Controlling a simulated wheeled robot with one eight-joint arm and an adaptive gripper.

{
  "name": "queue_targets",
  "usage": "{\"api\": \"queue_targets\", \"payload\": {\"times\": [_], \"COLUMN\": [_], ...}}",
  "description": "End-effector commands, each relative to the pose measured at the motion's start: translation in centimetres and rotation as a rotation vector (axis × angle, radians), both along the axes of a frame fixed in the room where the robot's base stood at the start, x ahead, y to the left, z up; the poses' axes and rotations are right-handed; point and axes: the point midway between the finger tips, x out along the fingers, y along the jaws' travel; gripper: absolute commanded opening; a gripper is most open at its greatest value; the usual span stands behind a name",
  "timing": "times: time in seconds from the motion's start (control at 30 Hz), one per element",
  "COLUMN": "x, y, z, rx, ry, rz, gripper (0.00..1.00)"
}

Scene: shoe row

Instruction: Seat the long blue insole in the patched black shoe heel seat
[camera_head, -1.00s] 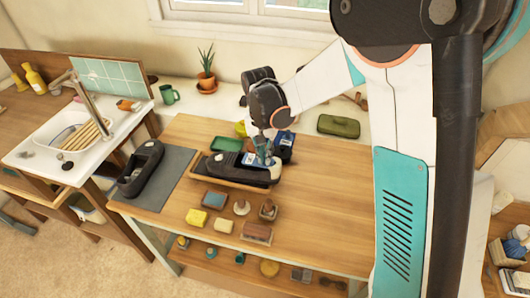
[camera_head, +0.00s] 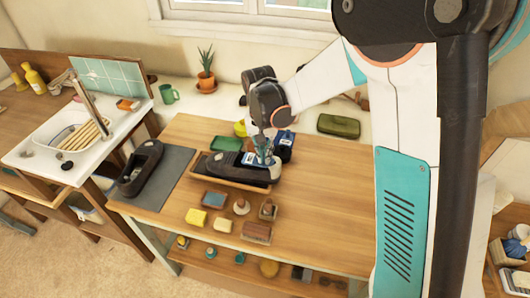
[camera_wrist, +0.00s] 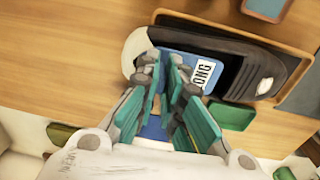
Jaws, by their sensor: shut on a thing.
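A black shoe (camera_head: 234,164) with a pale heel end lies in a shallow wooden tray (camera_head: 204,172) on the table. The shoe (camera_wrist: 255,75) fills the upper middle of the wrist view, with white marks on its dark upper. The blue insole (camera_wrist: 186,66), with a white label ending in "ONG", lies over the shoe's opening at the heel end. My gripper (camera_wrist: 170,66) is shut on the insole, its teal fingers over the heel. The fingers hide part of the insole, so I cannot tell whether it lies flat on the heel seat.
A second black shoe (camera_head: 141,168) stands on a grey mat (camera_head: 172,182) at left. A green tray (camera_head: 226,144) and a dark blue item (camera_head: 284,146) are behind the tray. Sponges, brushes and small blocks lie in front. The table's right side is clear.

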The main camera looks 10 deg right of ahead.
Motion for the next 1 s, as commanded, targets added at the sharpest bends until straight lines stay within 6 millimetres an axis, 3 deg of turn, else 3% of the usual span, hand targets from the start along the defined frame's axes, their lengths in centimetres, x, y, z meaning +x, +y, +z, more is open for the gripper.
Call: {"api": "queue_targets", "payload": {"times": [1.0], "x": [-0.01], "y": [-0.06], "z": [-0.86], "rx": [0.000], "ry": [0.000], "rz": [0.000], "gripper": [0.00]}}
